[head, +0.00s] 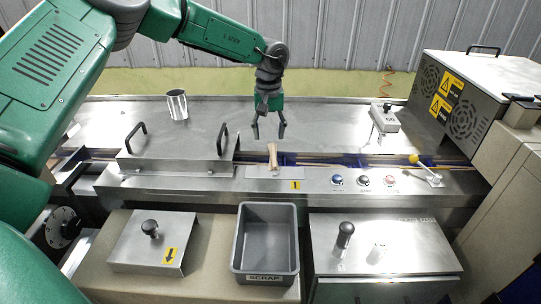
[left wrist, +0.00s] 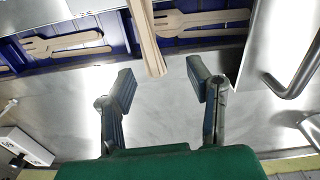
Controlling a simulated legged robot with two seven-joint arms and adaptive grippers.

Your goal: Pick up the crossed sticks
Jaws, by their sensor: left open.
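The crossed sticks (head: 273,157) are light wooden pieces standing out of the metal channel at the front middle of the machine. In the left wrist view they show as a tilted pale bundle (left wrist: 148,40) at the top middle. My left gripper (head: 268,134) hangs pointing down just above them, open and empty. In the left wrist view its two fingertips (left wrist: 160,82) are spread apart, with the bundle beyond them and not touching. My right gripper is not in view.
Wooden forks (left wrist: 62,44) lie in blue slots of the conveyor. A metal cover with black handles (head: 175,150) stands left of the sticks. A grey scrap bin (head: 240,240) is in front. A metal cup (head: 177,105) stands behind.

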